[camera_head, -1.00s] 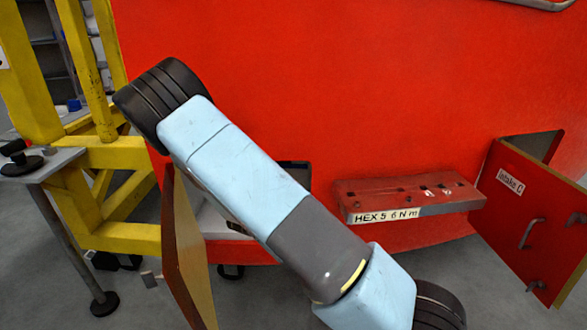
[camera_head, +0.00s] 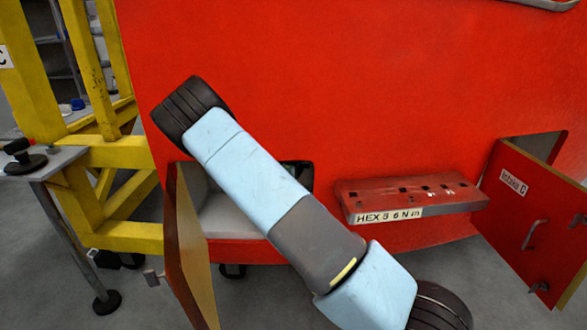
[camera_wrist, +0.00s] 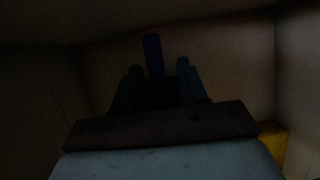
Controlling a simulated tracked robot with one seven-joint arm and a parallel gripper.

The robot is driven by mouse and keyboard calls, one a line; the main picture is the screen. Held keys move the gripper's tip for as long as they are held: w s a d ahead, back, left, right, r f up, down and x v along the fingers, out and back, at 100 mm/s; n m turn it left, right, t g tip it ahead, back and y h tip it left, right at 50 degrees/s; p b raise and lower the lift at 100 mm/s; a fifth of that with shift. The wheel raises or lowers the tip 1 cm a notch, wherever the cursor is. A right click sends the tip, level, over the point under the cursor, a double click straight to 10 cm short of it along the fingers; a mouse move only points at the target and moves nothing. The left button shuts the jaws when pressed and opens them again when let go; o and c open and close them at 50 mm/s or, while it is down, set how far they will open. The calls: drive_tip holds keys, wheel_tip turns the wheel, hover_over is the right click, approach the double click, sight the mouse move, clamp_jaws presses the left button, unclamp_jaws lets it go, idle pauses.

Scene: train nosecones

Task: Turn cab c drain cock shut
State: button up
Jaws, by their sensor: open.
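In the dark wrist view, a blue upright handle (camera_wrist: 154,58) stands inside a compartment, and it looks like the drain cock's lever. My gripper (camera_wrist: 158,82) is open, with one finger on each side of the blue handle. Whether the fingers touch it cannot be told. The lower part of the handle and any valve body are hidden or too dark. In the head view my arm crosses in front of an open compartment (camera_head: 226,219) low in the red nosecone (camera_head: 340,90). My gripper and the handle are hidden there.
An open door (camera_head: 188,250) stands left of the compartment. A red socket rack (camera_head: 410,192) juts out on the right, beside an open door (camera_head: 520,215) labelled Intake C. A yellow frame (camera_head: 115,155) and small table (camera_head: 45,162) stand left. A yellow patch (camera_wrist: 274,140) shows in the compartment.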

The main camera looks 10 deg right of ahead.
clamp_jaws()
idle(0.4)
